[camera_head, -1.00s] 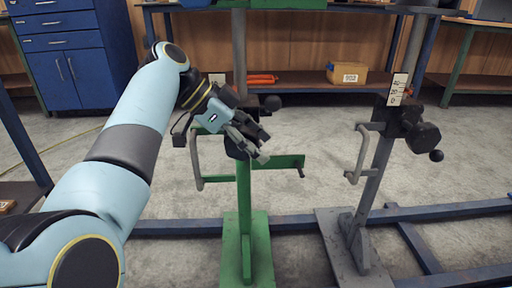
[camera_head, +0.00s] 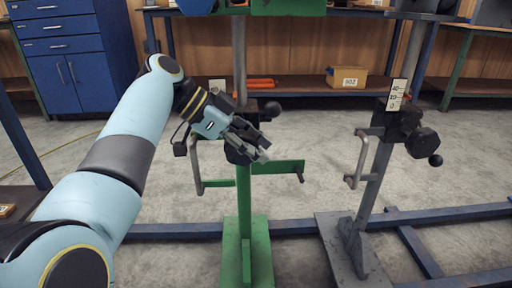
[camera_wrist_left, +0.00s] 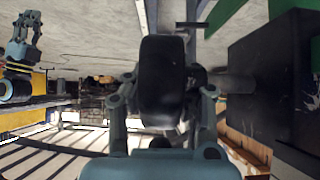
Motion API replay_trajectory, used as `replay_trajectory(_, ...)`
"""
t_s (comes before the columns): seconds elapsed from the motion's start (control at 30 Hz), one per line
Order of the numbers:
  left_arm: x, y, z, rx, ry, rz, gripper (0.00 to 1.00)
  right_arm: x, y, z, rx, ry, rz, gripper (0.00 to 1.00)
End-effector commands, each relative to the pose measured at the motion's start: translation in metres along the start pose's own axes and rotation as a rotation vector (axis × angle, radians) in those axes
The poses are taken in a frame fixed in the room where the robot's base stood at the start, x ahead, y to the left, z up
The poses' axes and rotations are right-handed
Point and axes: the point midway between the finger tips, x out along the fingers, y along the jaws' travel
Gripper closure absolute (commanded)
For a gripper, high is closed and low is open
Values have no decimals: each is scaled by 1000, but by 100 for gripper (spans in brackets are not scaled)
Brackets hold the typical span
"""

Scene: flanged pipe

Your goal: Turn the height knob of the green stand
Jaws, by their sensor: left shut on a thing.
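The green stand (camera_head: 244,205) stands upright in the middle of the head view, with a black clamp block and a black ball-ended handle (camera_head: 272,109) on its post. My left gripper (camera_head: 255,148) is at the block, in front of the post. In the left wrist view the black knob (camera_wrist_left: 162,80) sits between the two fingers of my left gripper (camera_wrist_left: 162,100), which is shut on it. A short shaft joins the knob to the black block (camera_wrist_left: 270,80) on the right. In the head view my gripper mostly hides the knob. My right gripper (camera_wrist_left: 22,38) shows small at the left wrist view's upper left.
A grey stand (camera_head: 370,200) with its own black knob (camera_head: 422,142) and scale plate (camera_head: 397,95) stands to the right. Blue floor rails (camera_head: 300,225) run behind the bases. A cardboard box (camera_head: 347,77) lies on the back shelf.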

Motion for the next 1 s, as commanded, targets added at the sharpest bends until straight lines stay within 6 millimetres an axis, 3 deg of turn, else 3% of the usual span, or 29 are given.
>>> replay_trajectory(0.33,-4,0,-1,-3,246,1,100,11,0,7,1,-21,0,100)
replay_trajectory(0.4,-4,0,-1,-5,298,2,100,-3,-1,-7,-1,20,-3,100)
replay_trajectory(0.7,-8,0,-3,-3,473,1,100,-24,-8,-22,-2,77,-21,100)
replay_trajectory(1.0,-12,0,-6,-1,540,0,100,-31,-10,-28,-2,113,-27,100)
